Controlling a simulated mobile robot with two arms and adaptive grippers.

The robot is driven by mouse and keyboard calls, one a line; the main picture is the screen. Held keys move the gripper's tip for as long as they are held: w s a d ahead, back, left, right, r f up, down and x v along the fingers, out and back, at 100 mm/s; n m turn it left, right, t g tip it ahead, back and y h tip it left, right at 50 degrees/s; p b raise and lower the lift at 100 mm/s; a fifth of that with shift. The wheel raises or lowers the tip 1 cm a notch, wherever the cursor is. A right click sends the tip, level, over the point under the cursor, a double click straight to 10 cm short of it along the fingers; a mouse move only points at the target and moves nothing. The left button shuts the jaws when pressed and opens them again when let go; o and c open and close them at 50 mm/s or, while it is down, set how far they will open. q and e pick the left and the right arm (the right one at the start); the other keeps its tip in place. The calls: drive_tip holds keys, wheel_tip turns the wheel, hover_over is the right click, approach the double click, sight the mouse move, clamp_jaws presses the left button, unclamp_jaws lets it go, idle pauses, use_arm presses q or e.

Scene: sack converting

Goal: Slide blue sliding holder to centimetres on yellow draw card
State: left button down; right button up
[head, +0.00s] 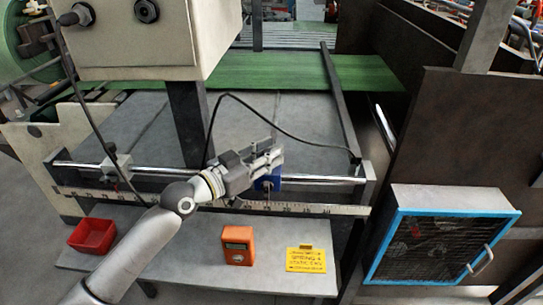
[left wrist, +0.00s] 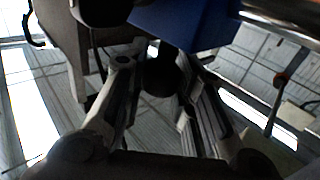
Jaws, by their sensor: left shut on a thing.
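My right gripper is not in view.
An orange meter (head: 238,245) and a red tray (head: 92,235) are on the shelf. A grey box (head: 140,38) on a dark post stands behind my arm. A black cable (head: 290,138) arcs behind the gripper. A blue-framed fan unit (head: 440,240) is at right.

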use_arm(q)
drive_tip(key=c, duration=1.2)
unclamp_jaws()
drive_tip(key=v, duration=1.2)
